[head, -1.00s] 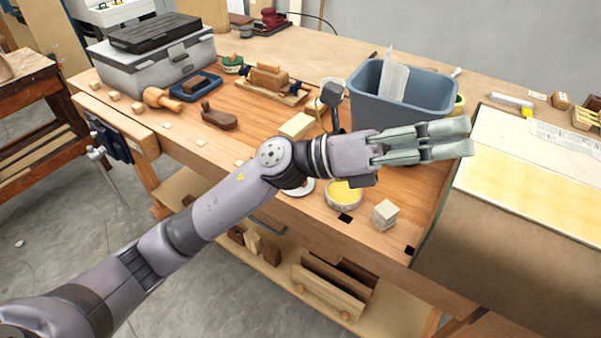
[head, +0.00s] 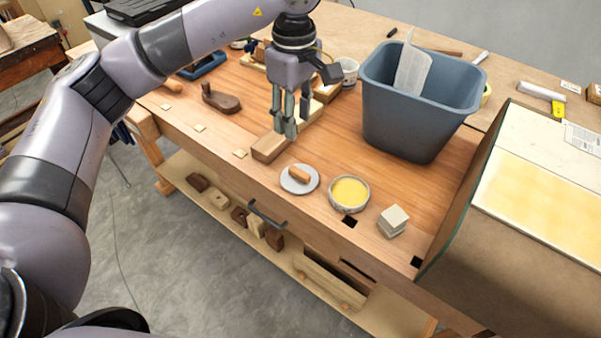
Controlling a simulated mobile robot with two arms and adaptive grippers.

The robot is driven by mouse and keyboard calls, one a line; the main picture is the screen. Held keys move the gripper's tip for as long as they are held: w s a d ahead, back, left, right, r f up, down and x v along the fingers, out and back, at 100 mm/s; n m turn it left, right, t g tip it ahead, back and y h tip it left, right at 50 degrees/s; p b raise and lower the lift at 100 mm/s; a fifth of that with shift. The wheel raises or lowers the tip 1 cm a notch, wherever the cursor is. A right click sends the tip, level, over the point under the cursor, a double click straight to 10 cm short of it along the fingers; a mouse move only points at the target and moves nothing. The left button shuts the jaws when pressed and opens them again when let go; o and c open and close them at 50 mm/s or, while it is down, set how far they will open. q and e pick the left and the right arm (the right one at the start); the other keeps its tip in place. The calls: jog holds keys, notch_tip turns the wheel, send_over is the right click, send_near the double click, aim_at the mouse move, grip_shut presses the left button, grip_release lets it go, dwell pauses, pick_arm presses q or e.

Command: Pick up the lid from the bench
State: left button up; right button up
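A flat, round grey lid (head: 291,186) lies on the bench near its front edge, with a short tan wooden piece (head: 299,174) on top of it. To its right stands a round tin with yellow contents (head: 349,192), open at the top. My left gripper (head: 289,120) points down above the bench, behind and slightly left of the lid and apart from it. Its fingers are spaced apart with nothing visible between them. My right gripper is not in view.
A blue-grey bin (head: 415,115) stands behind the tin. A large board-topped form (head: 530,200) bounds the right side. The bench (head: 330,150) is clear between the lid and the bin.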

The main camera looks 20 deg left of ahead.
pick_arm(q)
jog(key=p, duration=0.2)
send_over(299, 171)
jog(key=f, duration=1)
jog(key=shift+s+a, duration=0.2)
jog(key=shift+s, duration=0.05)
jog(key=shift+f, duration=0.2)
jog(key=shift+w+d+f+p, duration=0.15)
jog(key=shift+f+p, duration=0.4)
jog(key=shift+f, duration=0.65)
jog(key=shift+w+d+f+p, duration=0.1)
jog(key=shift+f+p, duration=0.45)
jog(key=shift+f, duration=0.6)
jog(key=shift+c, duration=0.5)
grip_shut()
